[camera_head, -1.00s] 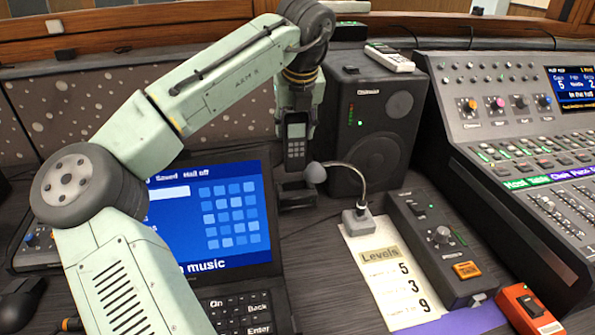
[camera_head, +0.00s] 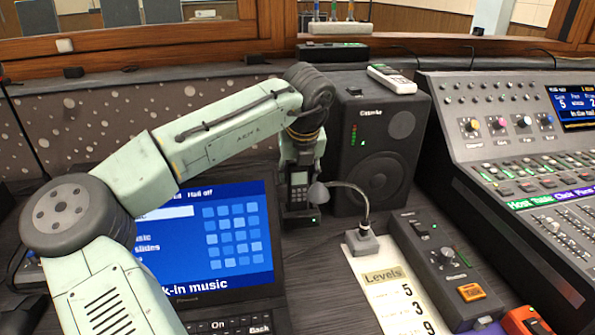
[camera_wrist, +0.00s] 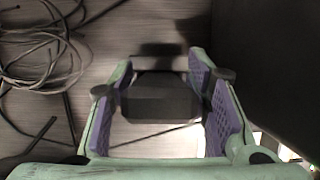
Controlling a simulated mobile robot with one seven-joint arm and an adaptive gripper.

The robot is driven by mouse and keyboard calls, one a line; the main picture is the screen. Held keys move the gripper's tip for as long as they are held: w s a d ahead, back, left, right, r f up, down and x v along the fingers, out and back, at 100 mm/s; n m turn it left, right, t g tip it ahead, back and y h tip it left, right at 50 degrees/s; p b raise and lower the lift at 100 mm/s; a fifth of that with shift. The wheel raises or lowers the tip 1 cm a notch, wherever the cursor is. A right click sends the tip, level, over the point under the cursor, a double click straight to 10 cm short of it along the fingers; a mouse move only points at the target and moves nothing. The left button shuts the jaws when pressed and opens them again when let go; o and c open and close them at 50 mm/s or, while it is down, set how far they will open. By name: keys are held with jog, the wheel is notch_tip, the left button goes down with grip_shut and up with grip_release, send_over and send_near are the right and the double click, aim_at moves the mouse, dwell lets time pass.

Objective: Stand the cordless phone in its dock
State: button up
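The cordless phone (camera_head: 299,187) is dark, with a pale screen and a keypad facing the head camera. It stands upright between the fingers of my gripper (camera_head: 301,172). In the wrist view, my gripper (camera_wrist: 163,98) has its purple-lined fingers against both sides of the dark phone (camera_wrist: 160,100), seen end-on. The black dock (camera_head: 301,218) is directly below the phone on the desk and shows a small green light. The phone's lower end is at or just above the dock; I cannot tell whether it touches or is seated.
A black speaker (camera_head: 375,150) stands just behind on the right. The laptop (camera_head: 205,240) is close on the left. Loose cables (camera_wrist: 40,50) lie on the desk in the wrist view.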

jog(key=o, duration=0.3)
jog(key=v, duration=1.2)
jog(key=shift+r, duration=0.2)
